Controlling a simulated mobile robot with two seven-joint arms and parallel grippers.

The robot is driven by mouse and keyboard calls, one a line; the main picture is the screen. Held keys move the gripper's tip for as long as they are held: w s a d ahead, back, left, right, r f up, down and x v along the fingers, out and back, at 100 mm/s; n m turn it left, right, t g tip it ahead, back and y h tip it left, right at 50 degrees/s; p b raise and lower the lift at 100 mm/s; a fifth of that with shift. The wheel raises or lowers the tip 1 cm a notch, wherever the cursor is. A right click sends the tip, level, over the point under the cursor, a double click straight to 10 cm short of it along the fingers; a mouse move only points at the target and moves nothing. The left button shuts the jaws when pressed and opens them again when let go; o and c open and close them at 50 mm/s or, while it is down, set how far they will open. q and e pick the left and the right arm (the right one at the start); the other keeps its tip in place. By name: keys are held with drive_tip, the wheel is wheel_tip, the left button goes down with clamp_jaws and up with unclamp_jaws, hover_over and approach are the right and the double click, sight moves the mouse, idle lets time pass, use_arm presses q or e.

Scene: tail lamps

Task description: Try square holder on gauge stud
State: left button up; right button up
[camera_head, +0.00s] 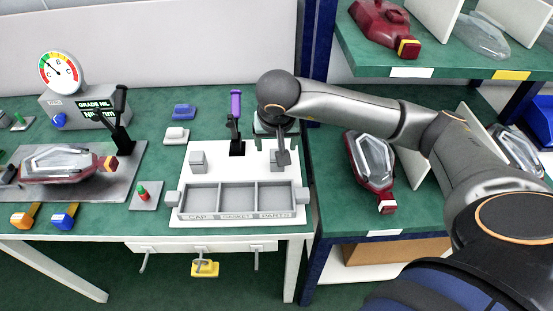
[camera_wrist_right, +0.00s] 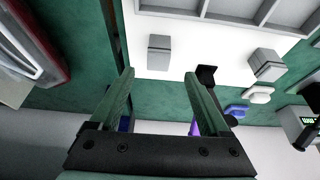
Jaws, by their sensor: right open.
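My right gripper (camera_head: 277,143) hangs over the back right of the white board, pointing down. In the right wrist view its two green fingers (camera_wrist_right: 165,88) are apart with nothing between them. A square grey holder block (camera_head: 198,161) stands on the white board; it also shows in the right wrist view (camera_wrist_right: 267,65). A second grey block (camera_wrist_right: 160,55) stands nearer the fingers, beyond their tips, and is partly hidden in the head view. My left gripper is not seen.
A grey three-compartment tray (camera_head: 236,186) lies at the board's front. A purple-handled clamp (camera_head: 236,110) stands behind it. Blue (camera_head: 184,111) and white (camera_head: 176,135) pieces lie left. A lamp (camera_head: 60,164) sits on the left fixture; another (camera_head: 371,166) lies on the right shelf.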

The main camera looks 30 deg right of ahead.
drive_tip(key=x, duration=0.2)
drive_tip(key=shift+w+f, duration=0.1)
drive_tip(key=shift+f, duration=0.3)
drive_tip(key=x, duration=0.5)
drive_tip(key=shift+s+d+f, duration=0.1)
drive_tip(key=shift+s+d, duration=0.05)
drive_tip(key=shift+s, duration=0.1)
clamp_jaws()
